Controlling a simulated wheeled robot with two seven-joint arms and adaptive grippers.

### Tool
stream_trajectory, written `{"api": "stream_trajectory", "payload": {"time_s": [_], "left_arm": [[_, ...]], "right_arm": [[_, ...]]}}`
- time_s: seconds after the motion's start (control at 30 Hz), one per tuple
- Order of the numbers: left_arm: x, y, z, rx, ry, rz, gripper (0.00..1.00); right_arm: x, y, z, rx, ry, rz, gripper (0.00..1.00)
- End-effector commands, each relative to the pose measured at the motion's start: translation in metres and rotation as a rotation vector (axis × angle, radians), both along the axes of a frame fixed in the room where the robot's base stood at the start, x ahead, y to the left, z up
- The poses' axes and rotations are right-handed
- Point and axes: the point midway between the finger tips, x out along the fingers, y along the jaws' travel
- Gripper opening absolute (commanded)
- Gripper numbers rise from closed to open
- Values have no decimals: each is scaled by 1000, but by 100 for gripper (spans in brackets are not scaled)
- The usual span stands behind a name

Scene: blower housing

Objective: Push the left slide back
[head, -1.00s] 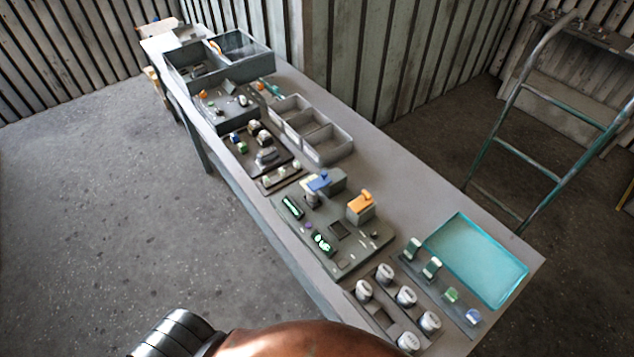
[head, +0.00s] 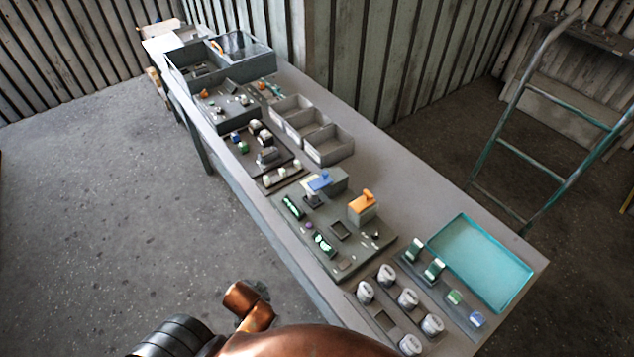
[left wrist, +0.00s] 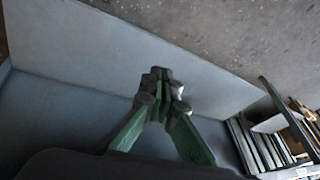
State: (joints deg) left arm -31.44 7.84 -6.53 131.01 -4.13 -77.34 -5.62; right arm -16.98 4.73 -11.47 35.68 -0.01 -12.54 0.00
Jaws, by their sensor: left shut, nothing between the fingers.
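A grey-green board (head: 340,258) on the long bench carries two slides on grey blocks. The left slide has a blue handle (head: 321,182); the other has an orange handle (head: 362,201) and sits to its right and nearer. My left gripper (left wrist: 162,85) shows in the left wrist view, its green fingers shut and empty in front of a plain grey surface. The slides are not visible in that view. My right gripper is in neither view.
Capped white cylinders (head: 407,298) and a teal tray (head: 485,262) are at the bench's near end. Grey open bins (head: 328,145) and a larger box (head: 220,60) stand farther back. A ladder (head: 545,110) stands at right. Floor left of the bench is clear.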

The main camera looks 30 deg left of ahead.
Motion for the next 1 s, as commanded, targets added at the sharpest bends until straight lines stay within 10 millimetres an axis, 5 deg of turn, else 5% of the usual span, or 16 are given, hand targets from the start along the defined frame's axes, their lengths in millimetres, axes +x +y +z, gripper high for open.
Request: {"api": "stream_trajectory", "payload": {"time_s": [0.3, 0.53, 0.73, 1.0], "left_arm": [[67, 86, 112, 540, -220, -348, 0], [121, 112, 194, 1076, -286, -705, 0], [170, 79, 263, 1767, -239, -1193, 0], [188, 13, 268, 2366, -118, -1646, 0]], "right_arm": [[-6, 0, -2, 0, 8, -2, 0], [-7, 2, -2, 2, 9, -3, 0], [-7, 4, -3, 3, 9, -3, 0], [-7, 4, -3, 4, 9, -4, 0]]}}
